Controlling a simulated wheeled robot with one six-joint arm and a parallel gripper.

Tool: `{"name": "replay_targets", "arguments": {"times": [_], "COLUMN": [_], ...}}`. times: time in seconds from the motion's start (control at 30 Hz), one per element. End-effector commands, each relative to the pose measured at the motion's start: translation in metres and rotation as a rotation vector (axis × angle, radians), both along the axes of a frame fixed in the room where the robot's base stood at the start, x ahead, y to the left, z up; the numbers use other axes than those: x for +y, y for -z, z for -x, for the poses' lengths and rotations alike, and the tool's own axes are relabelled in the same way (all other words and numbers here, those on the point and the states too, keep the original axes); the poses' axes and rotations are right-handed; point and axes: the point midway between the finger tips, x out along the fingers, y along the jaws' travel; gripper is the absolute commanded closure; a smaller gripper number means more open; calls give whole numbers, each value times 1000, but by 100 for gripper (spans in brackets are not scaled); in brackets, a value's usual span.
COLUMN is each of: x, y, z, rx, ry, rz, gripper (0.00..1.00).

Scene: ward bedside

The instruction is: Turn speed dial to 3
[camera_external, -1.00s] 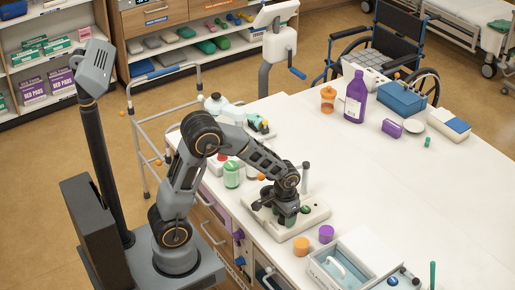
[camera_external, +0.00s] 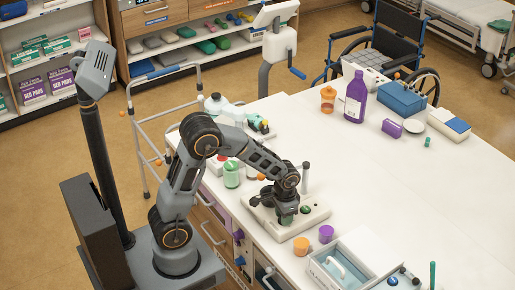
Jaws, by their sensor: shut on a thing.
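A pale device with a flat base (camera_external: 314,215) stands near the front edge of the white table.
A tray box (camera_external: 345,268) is at the front right. A green-white container (camera_external: 231,174) stands left of the device. The middle of the table is clear.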

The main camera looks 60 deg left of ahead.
Motion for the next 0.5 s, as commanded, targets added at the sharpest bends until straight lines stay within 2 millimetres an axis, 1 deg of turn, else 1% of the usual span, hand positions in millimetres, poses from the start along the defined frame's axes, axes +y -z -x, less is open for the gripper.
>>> {"name": "replay_targets", "arguments": {"times": [0.13,0.4,0.43,0.5], "x": [0,0,0,0], "y": [0,0,0,0], "z": [0,0,0,0], "rx": [-1,-1,-1,-1], "ry": [64,68,67,67], "rz": [0,0,0,0], "gripper": [89,89,62,56]}}
